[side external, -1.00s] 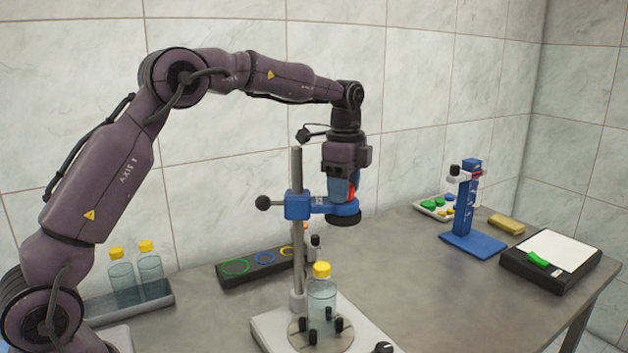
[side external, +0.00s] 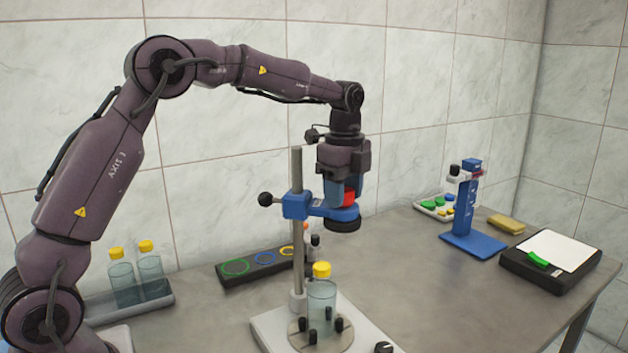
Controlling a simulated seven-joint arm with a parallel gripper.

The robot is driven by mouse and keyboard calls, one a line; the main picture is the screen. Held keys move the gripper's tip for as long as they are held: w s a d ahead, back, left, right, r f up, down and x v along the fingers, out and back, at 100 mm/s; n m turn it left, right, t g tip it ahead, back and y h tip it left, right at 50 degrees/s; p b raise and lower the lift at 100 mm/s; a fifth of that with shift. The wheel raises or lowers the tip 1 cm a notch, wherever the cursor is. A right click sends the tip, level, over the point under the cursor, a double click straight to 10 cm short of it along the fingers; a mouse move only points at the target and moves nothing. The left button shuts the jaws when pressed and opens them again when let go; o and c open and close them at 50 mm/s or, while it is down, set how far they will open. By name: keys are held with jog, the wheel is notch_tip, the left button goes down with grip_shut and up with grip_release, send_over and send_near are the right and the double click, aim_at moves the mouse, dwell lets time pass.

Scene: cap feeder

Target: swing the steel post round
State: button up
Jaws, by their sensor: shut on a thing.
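The steel post (side external: 298,235) stands upright on a pale base plate (side external: 272,325). A blue arm with a black ring-shaped head (side external: 343,222) is clamped on the post, and a black ball knob (side external: 266,199) sticks out to its left. My gripper (side external: 346,198) points down at the outer end of the blue arm, shut on a red part (side external: 349,195) there. The fingertips are partly hidden.
Two yellow-capped bottles (side external: 135,275) stand in a tray at the left. A black strip with coloured rings (side external: 235,268) lies behind the post. A blue stand (side external: 466,205), a tray of caps (side external: 432,209) and a black pad (side external: 550,262) are at the right. The table between is clear.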

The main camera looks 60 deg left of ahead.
jog(key=shift+s, duration=0.1)
jog(key=shift+s+d+m, duration=0.3)
jog(key=shift+s+m, duration=0.15)
jog(key=shift+m, duration=0.35)
jog(key=shift+s+d+m, duration=0.3)
jog(key=shift+s+m, duration=0.15)
jog(key=shift+m, duration=0.35)
jog(key=shift+s+d+m, duration=0.2)
jog(key=shift+s+m, duration=0.35)
jog(key=shift+m, duration=0.2)
jog(key=shift+s+d+m, duration=0.15)
jog(key=shift+s+m, duration=0.4)
jog(key=shift+m, duration=0.2)
